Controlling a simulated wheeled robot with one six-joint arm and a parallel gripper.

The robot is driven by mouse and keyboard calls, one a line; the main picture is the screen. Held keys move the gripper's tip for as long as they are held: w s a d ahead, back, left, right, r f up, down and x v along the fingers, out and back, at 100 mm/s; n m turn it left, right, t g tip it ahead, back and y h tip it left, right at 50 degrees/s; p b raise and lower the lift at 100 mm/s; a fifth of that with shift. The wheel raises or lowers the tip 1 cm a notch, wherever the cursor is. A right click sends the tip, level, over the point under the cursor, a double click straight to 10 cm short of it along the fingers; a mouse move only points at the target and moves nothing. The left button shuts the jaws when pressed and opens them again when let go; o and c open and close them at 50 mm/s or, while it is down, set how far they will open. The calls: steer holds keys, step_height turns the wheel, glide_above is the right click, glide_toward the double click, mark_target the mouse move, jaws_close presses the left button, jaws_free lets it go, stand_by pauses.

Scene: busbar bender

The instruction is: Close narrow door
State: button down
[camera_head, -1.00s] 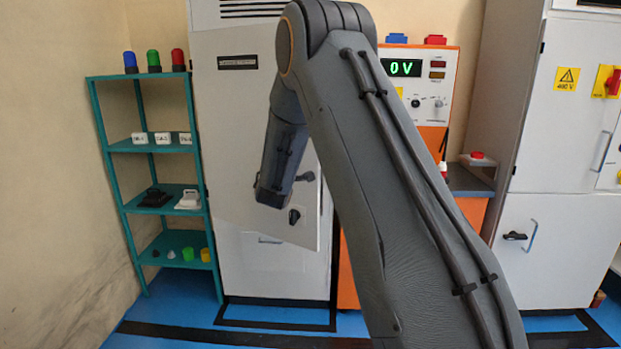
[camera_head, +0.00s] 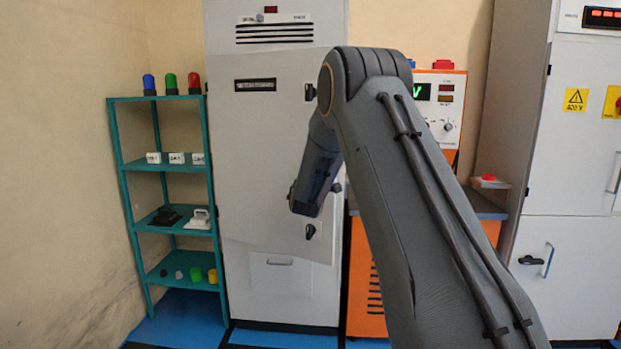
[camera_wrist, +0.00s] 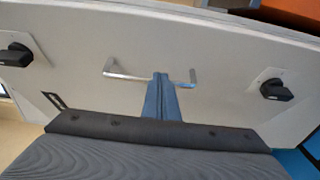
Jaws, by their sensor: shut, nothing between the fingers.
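The narrow door (camera_head: 262,165) is the tall grey front of the cabinet left of my arm in the head view. Its lower edge slants against the panel below, so it looks slightly ajar, though the gap is hard to judge. In the wrist view the door face (camera_wrist: 80,50) fills most of the picture, with a metal bar handle (camera_wrist: 128,76) in the middle. My gripper (camera_wrist: 160,77) is shut and empty, its tips overlapping the handle in the picture. I cannot tell whether they touch it. In the head view my wrist hides the fingers.
Black latches (camera_wrist: 15,56) and (camera_wrist: 276,90) flank the handle in the wrist view. A teal shelf (camera_head: 165,168) with small parts stands left of the cabinet. An orange unit (camera_head: 362,275) stands right of it, and a grey cabinet (camera_head: 570,150) is farther right.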

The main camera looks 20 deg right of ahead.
steer(key=s+d+b, duration=0.2)
steer(key=s+b, duration=0.2)
steer(key=s, duration=0.2)
steer(key=shift+s+d+b, duration=0.3)
steer(key=shift+d+b, duration=0.1)
steer(key=b, duration=0.2)
steer(key=shift+d+b, duration=0.25)
steer(key=shift+b, duration=0.05)
steer(key=b, duration=0.2)
steer(key=shift+s+d+b, duration=0.15)
steer(key=shift+d+b, duration=0.05)
steer(key=shift+b, duration=0.15)
steer(key=b, duration=0.5)
steer(key=shift+s+d, duration=0.25)
steer(key=shift+s, duration=0.15)
steer(key=shift+s+d+b, duration=0.1)
steer(key=shift+s+b, duration=0.2)
steer(key=shift+b, duration=1.1)
